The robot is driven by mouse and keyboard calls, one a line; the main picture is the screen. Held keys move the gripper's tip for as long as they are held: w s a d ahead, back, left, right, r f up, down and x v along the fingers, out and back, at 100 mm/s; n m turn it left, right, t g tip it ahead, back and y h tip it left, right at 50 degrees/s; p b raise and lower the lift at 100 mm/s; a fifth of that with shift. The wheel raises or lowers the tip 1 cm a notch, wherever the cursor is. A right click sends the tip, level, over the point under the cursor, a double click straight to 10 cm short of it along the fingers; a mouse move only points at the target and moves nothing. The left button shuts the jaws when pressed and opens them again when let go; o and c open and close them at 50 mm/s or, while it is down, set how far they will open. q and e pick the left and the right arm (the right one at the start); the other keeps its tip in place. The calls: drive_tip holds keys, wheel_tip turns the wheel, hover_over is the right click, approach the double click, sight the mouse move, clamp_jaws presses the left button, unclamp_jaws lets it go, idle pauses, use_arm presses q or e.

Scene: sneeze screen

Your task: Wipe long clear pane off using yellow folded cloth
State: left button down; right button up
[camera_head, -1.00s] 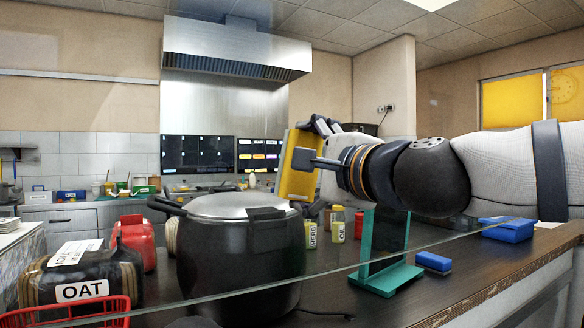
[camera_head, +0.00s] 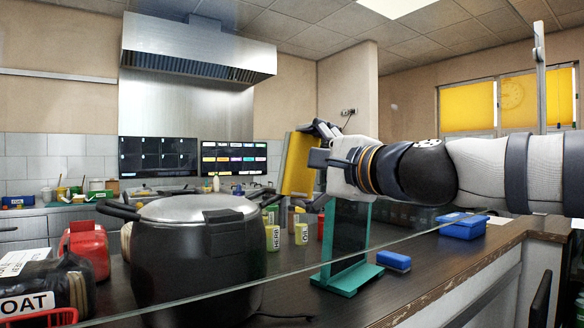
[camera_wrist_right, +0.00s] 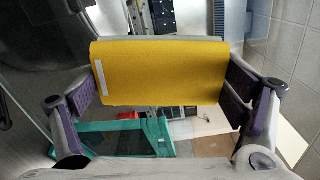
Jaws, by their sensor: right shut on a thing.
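The yellow folded cloth (camera_head: 298,165) is held upright by my right gripper (camera_head: 316,150), whose arm comes in from the right. In the right wrist view the cloth (camera_wrist_right: 160,75) spans the space between the two fingers, with a pale strip at its left end. The long clear pane (camera_head: 310,262) shows mainly as a thin greenish edge line running from the lower left up to the right, in front of the counter. Its faces are nearly invisible, and I cannot tell whether the cloth touches it. My left gripper is out of view.
A large dark pot (camera_head: 195,255) stands at left centre. A green stand (camera_head: 350,278), a blue block (camera_head: 394,261) and a blue box (camera_head: 463,226) are on the dark counter (camera_head: 430,262). A red canister (camera_head: 88,245) and an OAT bag (camera_head: 45,290) are at left.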

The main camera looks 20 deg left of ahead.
sight(291, 165)
drive_tip(key=shift+w+d, duration=0.1)
drive_tip(key=shift+s+a+r, duration=0.15)
drive_tip(key=shift+s+a, duration=0.25)
drive_tip(key=shift+s, duration=0.1)
drive_tip(key=shift+s+a+p, duration=0.4)
drive_tip(key=shift+s+a, duration=0.2)
drive_tip(key=shift+s, duration=0.2)
drive_tip(key=shift+s+a, duration=2.65)
drive_tip(key=shift+s, duration=0.25)
drive_tip(key=shift+s+a, duration=1.55)
drive_tip(key=shift+s, duration=0.35)
drive_tip(key=shift+s+a, duration=1.6)
drive_tip(key=shift+s, duration=0.25)
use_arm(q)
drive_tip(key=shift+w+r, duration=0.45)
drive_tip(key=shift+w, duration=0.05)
use_arm(e)
drive_tip(key=shift+d, duration=0.15)
drive_tip(key=shift+v, duration=2.95)
